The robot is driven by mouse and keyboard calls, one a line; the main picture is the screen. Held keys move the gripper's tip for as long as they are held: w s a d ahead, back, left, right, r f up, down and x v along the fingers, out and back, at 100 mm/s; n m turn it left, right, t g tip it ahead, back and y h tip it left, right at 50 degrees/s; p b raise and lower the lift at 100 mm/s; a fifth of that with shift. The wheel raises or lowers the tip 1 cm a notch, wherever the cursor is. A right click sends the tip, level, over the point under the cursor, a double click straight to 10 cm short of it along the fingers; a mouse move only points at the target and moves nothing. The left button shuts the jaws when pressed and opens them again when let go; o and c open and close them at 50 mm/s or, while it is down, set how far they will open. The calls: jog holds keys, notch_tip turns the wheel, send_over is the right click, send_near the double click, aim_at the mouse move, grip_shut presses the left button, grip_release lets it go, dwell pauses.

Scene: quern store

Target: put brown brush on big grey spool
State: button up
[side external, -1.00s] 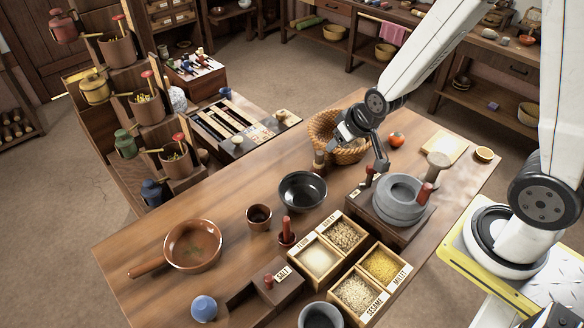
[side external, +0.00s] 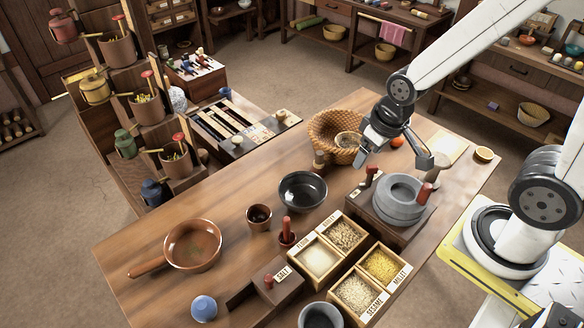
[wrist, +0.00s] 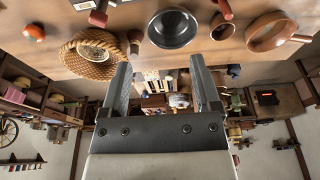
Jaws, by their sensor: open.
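A big grey round piece of stacked discs (side external: 398,200), like a spool or quern, sits on a dark wooden base at the table's right, with a red-brown peg on it. No brush can be made out for certain. A small brown-handled piece (side external: 369,176) stands at the base's left edge. Another small brown upright piece (side external: 319,160) stands beside the basket, and it also shows in the wrist view (wrist: 135,38). My gripper (side external: 362,156) is open and empty, above the table by the basket. In the wrist view its two fingers (wrist: 160,75) are apart with nothing between them.
A woven basket (side external: 322,124), black bowl (side external: 303,205), brown cup (side external: 259,222), pan (side external: 192,262) and red-handled piece (side external: 287,236) are on the table. Grain boxes (side external: 327,232) are at the front. A tomato (side external: 397,141) is behind my gripper. Bare wood lies between pan and basket.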

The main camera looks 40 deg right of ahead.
jog(key=w+d+f+n+g, duration=0.1)
jog(key=w+d+f+n, duration=0.1)
jog(key=w+n, duration=0.3)
jog(key=w+d+f+n, duration=0.2)
jog(key=w, duration=0.6)
jog(key=n+g, duration=0.2)
jog(key=n, duration=0.5)
send_over(320, 153)
jog(key=f, duration=0.9)
jog(key=shift+s+a+f, duration=0.15)
jog(key=shift+a+f, duration=0.05)
jog(key=shift+d+f, duration=0.2)
jog(key=shift+f, duration=0.1)
jog(key=shift+w+f, duration=0.2)
jog(key=shift+f, duration=3.65)
grip_shut()
